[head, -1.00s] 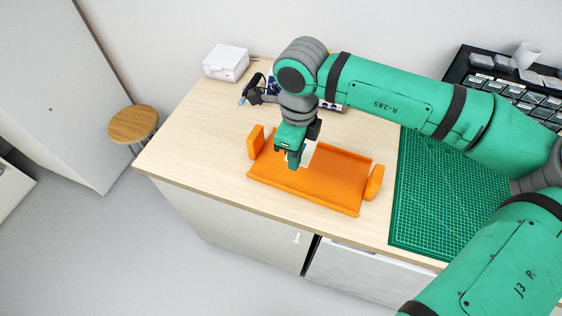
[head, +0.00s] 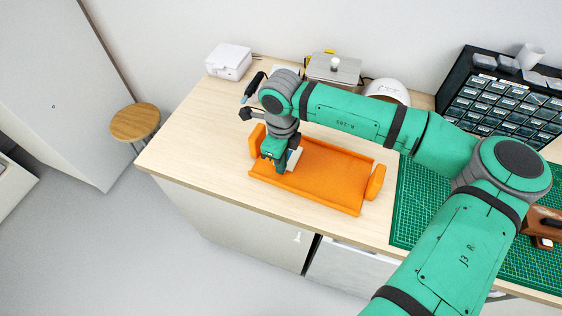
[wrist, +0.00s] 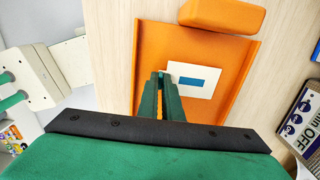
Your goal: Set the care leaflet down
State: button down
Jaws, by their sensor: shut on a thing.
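The care leaflet (wrist: 206,80) is a small white card with a blue block. In the wrist view it is at the tips of my gripper (wrist: 162,80), which is shut on its edge, over the orange tray (wrist: 150,46). In the head view the leaflet (head: 294,157) shows as a pale patch beside my gripper (head: 277,167), above the left end of the orange tray (head: 330,180). The rest of the leaflet is hidden by the gripper there. I cannot tell whether the leaflet touches the tray floor.
A green cutting mat (head: 420,215) lies right of the tray. A dark drawer rack (head: 500,100), a metal box (head: 333,70) and a white box (head: 228,60) stand along the back. Bare wood (head: 205,135) is free left of the tray.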

jog(key=shift+f, duration=0.1)
jog(key=c, duration=1.9)
grip_release()
jog(key=shift+w, duration=0.1)
jog(key=shift+c, duration=0.2)
jog(key=shift+a, duration=0.2)
jog(key=shift+d+r, duration=0.15)
jog(key=shift+r, duration=0.1)
notch_tip(320, 180, up, 12)
jog(key=shift+d+f, duration=0.1)
